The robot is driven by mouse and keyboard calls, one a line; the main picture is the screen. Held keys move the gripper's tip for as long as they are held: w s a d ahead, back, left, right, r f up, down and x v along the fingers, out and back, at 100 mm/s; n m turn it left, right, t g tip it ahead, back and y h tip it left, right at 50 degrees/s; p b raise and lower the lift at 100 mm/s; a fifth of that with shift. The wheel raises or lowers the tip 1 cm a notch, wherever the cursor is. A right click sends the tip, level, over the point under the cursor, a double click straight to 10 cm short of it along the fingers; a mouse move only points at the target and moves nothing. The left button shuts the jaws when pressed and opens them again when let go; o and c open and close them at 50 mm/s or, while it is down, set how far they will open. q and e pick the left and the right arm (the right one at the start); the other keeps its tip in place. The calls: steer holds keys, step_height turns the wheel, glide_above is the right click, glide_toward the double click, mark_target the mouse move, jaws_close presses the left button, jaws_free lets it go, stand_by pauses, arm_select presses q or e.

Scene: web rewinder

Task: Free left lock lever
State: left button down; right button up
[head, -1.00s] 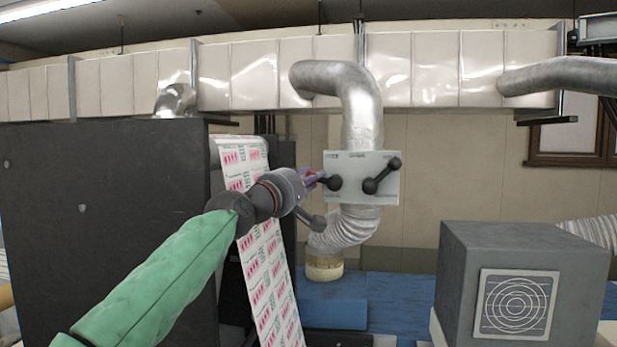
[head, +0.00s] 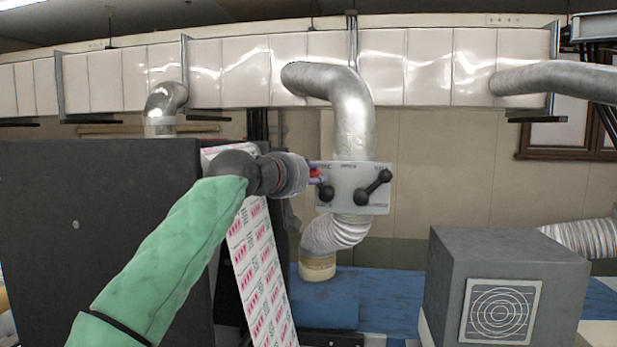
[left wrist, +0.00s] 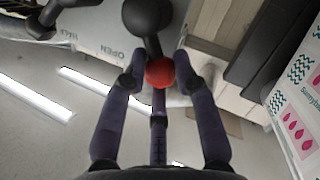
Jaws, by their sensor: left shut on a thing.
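A light grey plate (head: 347,205) on the silver duct carries two black lock levers. The left lock lever has a round black pivot (head: 326,194) and a red knob (head: 316,173) up and left of it. My left gripper (head: 314,176) is shut on that knob at the plate's left edge. In the left wrist view the left gripper's fingers (left wrist: 160,85) close around the red knob (left wrist: 160,72), with the black lever ball (left wrist: 147,16) beyond. The right lever (head: 374,187) slants up to the right, untouched. My right gripper is out of view.
A printed paper web (head: 262,275) hangs below my left forearm, beside a large dark cabinet (head: 90,230). A grey box with a round grille (head: 500,310) stands at the right. The wall area right of the plate is open.

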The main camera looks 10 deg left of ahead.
arm_select(q)
steer(key=shift+d+r, duration=0.1)
stand_by(0.5)
steer(key=c, duration=1)
jaws_free()
steer(key=v, duration=1.2)
